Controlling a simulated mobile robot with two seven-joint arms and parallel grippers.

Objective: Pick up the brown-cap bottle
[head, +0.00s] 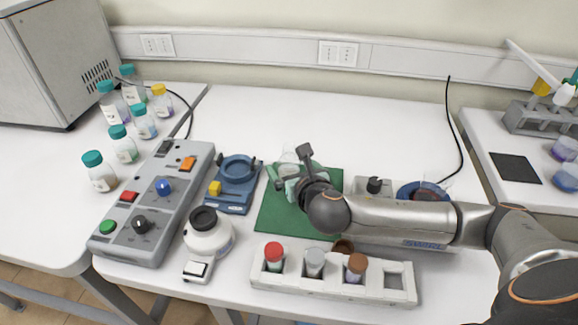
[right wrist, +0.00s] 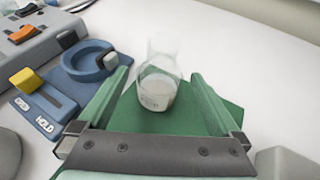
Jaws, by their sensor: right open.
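The brown-cap bottle (head: 356,266) stands upright in the white rack (head: 328,287) at the front, right of a grey-cap bottle (head: 314,262) and a red-cap bottle (head: 274,257). My right gripper (head: 283,178) is over the green mat (head: 272,222), behind the rack and away from the brown-cap bottle. Its green fingers (right wrist: 160,82) are open in the right wrist view. A clear flask (right wrist: 158,85) with pale contents stands on the mat ahead of the gap between them; no contact shows. My left gripper is not in view.
Several teal-cap bottles (head: 123,145) stand farther left. The table's back middle is clear.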

